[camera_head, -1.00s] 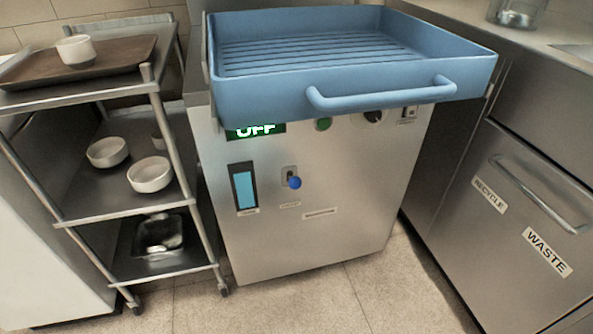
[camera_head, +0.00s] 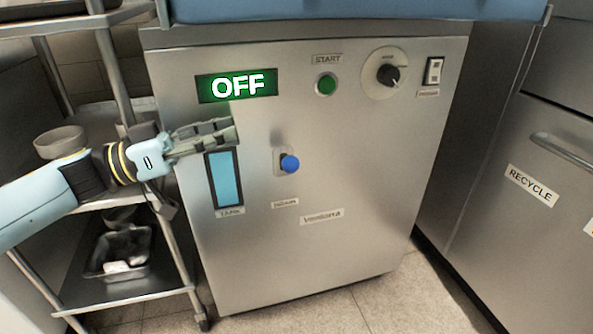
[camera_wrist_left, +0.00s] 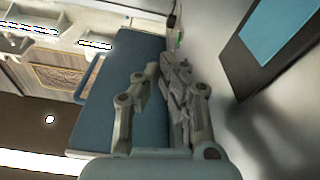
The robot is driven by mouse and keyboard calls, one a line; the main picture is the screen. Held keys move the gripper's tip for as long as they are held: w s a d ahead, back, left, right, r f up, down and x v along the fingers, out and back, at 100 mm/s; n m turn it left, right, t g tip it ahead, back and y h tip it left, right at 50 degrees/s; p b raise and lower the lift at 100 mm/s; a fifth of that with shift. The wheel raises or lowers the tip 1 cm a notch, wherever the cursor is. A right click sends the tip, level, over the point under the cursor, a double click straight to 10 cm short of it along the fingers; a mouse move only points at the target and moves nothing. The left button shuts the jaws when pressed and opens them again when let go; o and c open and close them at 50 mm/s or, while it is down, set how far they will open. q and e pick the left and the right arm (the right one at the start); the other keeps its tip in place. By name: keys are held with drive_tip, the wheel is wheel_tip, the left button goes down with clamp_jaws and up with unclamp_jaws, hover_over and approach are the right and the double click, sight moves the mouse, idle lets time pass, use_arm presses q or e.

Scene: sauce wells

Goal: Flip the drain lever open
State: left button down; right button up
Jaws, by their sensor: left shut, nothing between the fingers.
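My left gripper (camera_head: 234,130) is shut and empty, in front of the panel just above the tank window (camera_head: 225,178). It is left of the lever and a little higher, apart from it. The left wrist view shows the closed fingers (camera_wrist_left: 178,75) beside the panel; the lever is not seen there. My right gripper is not in view.
The panel also carries a green OFF display (camera_head: 237,86), a green start button (camera_head: 326,84), a dial (camera_head: 388,75) and a switch (camera_head: 433,71). Cabinets with a RECYCLE label (camera_head: 531,186) stand at right.

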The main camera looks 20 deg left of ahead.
sight(288, 162)
use_arm(q)
drive_tip(key=shift+w+a+f, duration=0.2)
drive_tip(key=shift+w+f, duration=0.05)
drive_tip(key=shift+w, duration=0.05)
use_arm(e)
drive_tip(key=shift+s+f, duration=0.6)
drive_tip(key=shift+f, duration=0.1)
